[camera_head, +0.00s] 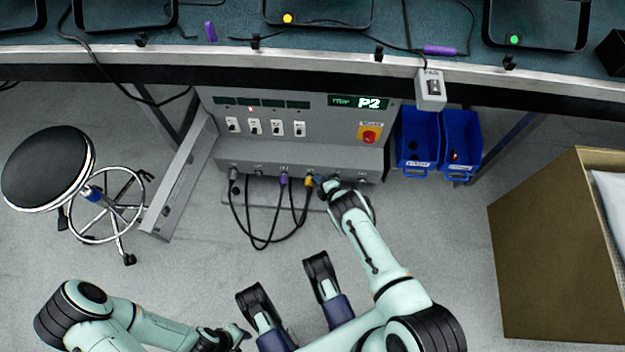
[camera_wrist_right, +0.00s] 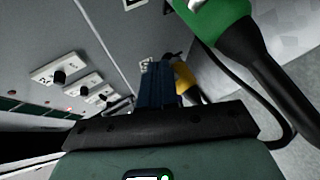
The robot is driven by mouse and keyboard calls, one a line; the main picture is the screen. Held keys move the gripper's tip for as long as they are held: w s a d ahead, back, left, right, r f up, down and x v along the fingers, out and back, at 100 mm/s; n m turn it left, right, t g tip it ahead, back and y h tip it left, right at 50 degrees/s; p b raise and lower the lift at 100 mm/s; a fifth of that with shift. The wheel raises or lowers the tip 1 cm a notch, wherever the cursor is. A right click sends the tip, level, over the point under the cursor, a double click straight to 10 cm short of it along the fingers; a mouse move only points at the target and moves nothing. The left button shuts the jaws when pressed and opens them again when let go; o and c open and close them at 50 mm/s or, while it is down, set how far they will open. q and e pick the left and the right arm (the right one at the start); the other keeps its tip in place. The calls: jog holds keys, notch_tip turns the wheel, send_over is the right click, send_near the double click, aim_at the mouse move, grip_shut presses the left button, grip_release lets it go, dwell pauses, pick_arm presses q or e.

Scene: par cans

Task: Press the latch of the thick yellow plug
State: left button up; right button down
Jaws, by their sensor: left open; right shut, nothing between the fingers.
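The yellow plug (camera_head: 309,181) sits in the lower row of sockets on the grey panel box, with a black cable hanging from it. My right gripper (camera_head: 325,184) is at the panel just right of it. In the right wrist view the shut, empty fingers (camera_wrist_right: 158,82) partly cover the yellow plug (camera_wrist_right: 186,82). I cannot tell whether they touch it, and its latch is not distinguishable. My left gripper (camera_head: 238,335) is low in the head view, open and away from the panel.
A green plug (camera_wrist_right: 222,18) with a thick black sleeve is close on the right in the wrist view. A purple plug (camera_head: 283,180) and a grey plug (camera_head: 233,174) are left of the yellow one. Blue bins (camera_head: 416,150), a stool (camera_head: 48,168) and a cardboard box (camera_head: 545,250) stand around.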

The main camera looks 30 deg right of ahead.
jog(key=shift+w+a+f, duration=0.15)
jog(key=shift+a+f, duration=0.1)
dwell(0.7)
jog(key=shift+s+d+r+p, duration=0.3)
jog(key=shift+d+r+p, duration=0.2)
jog(key=shift+p, duration=0.2)
jog(key=shift+s+d+r+p, duration=0.5)
jog(key=shift+d+r+p, duration=0.25)
jog(key=shift+r+p, duration=0.15)
jog(key=shift+s+d+r+p, duration=0.45)
jog(key=shift+d+r+p, duration=0.35)
jog(key=shift+r, duration=0.1)
jog(key=shift+a, duration=0.1)
